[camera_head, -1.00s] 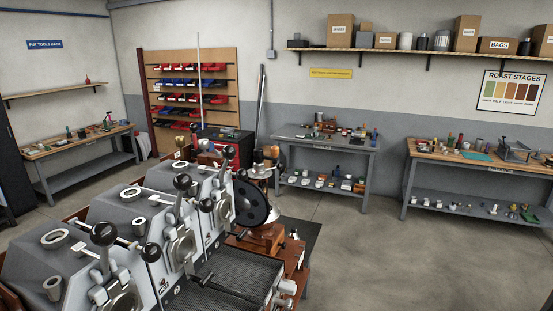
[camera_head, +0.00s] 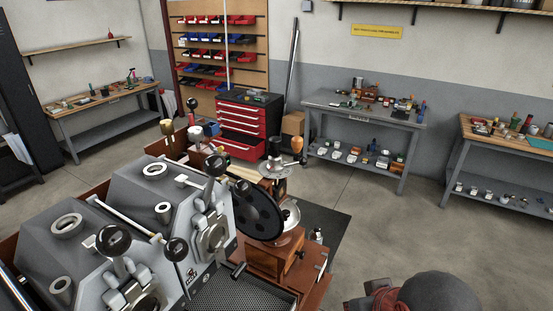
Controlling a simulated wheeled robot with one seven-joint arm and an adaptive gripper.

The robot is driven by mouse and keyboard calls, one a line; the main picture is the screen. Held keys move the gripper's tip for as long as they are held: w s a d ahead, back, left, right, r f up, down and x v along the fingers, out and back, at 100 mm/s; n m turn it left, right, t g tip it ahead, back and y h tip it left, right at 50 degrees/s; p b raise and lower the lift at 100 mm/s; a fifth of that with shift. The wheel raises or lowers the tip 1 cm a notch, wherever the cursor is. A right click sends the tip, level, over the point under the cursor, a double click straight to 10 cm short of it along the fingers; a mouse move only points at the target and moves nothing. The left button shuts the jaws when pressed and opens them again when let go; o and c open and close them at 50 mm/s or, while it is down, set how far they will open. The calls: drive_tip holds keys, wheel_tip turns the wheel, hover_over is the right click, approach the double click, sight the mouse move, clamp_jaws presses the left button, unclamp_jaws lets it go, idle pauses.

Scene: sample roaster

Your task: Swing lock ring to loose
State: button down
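The grey sample roaster (camera_head: 135,195) fills the lower left, with rounded housings, pale rings on top and several levers with black ball knobs (camera_head: 220,165). Right of it stands a hand mill with a wooden base (camera_head: 268,262), a large black wheel (camera_head: 250,205) and a round metal top (camera_head: 278,169). I cannot pick out the lock ring or its setting at this size. My gripper is not in view. A dark rounded shape with a dark red part beside it is cut off at the bottom right; it may be part of my arm.
A red tool chest (camera_head: 242,130) stands behind the mill, near a bin rack (camera_head: 262,50). A grey bench (camera_head: 350,110) and a wood-topped bench (camera_head: 470,130) line the back right. A wooden bench (camera_head: 65,108) is at left. The floor (camera_head: 405,235) at right is clear.

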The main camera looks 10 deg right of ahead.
idle(0.3)
drive_tip(key=w+d+r+t+h+p, duration=0.1)
drive_tip(key=w+d+r+t+p, duration=0.15)
drive_tip(key=w, duration=0.65)
drive_tip(key=w+d+r+t+h+p, duration=0.1)
drive_tip(key=w+d+r+t+p, duration=0.2)
drive_tip(key=w, duration=0.6)
drive_tip(key=w+a+r+n+t+y+p, duration=0.1)
drive_tip(key=w+t+y+p, duration=0.1)
drive_tip(key=w+y, duration=0.1)
drive_tip(key=w+a+r+n+t+y+p, duration=0.1)
drive_tip(key=w+a+t+y+p, duration=0.1)
drive_tip(key=w, duration=0.4)
drive_tip(key=shift+r+n+t+y, duration=0.3)
drive_tip(key=shift+t+y, duration=0.1)
drive_tip(key=shift+t, duration=0.25)
drive_tip(key=shift+w, duration=0.1)
drive_tip(key=shift+w, duration=0.1)
